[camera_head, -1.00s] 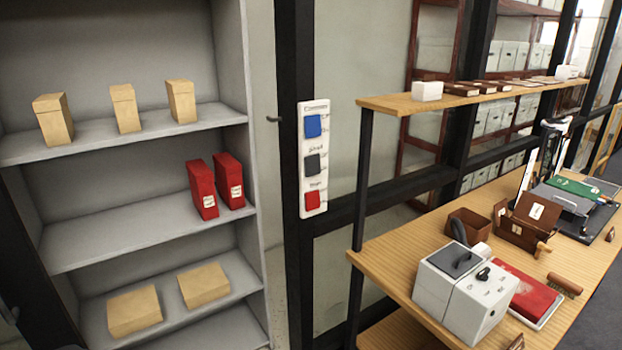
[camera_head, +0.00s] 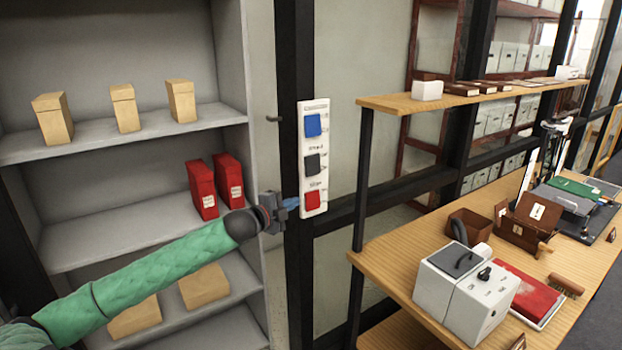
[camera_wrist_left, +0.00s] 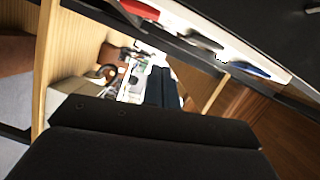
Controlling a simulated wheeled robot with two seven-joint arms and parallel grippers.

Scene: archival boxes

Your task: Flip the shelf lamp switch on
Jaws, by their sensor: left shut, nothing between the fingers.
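A white switch panel (camera_head: 314,158) is mounted on a dark post. It carries a blue rocker (camera_head: 312,126) at the top, a black one (camera_head: 312,163) in the middle and a red one (camera_head: 312,200) at the bottom. Small labels sit by the rockers; I cannot read which is the shelf lamp. My left gripper (camera_head: 291,202) is shut and empty, its tips just left of the red rocker; I cannot tell if they touch. In the left wrist view the red (camera_wrist_left: 140,10), black (camera_wrist_left: 188,37) and blue (camera_wrist_left: 246,69) rockers run along the top. My right gripper is not in view.
A grey shelf unit (camera_head: 130,133) with tan boxes and red files (camera_head: 202,188) stands left of the panel. A wooden desk (camera_head: 395,255) with a white box (camera_head: 465,292) and other items is on the right. A small hook (camera_head: 273,119) juts out left of the post.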

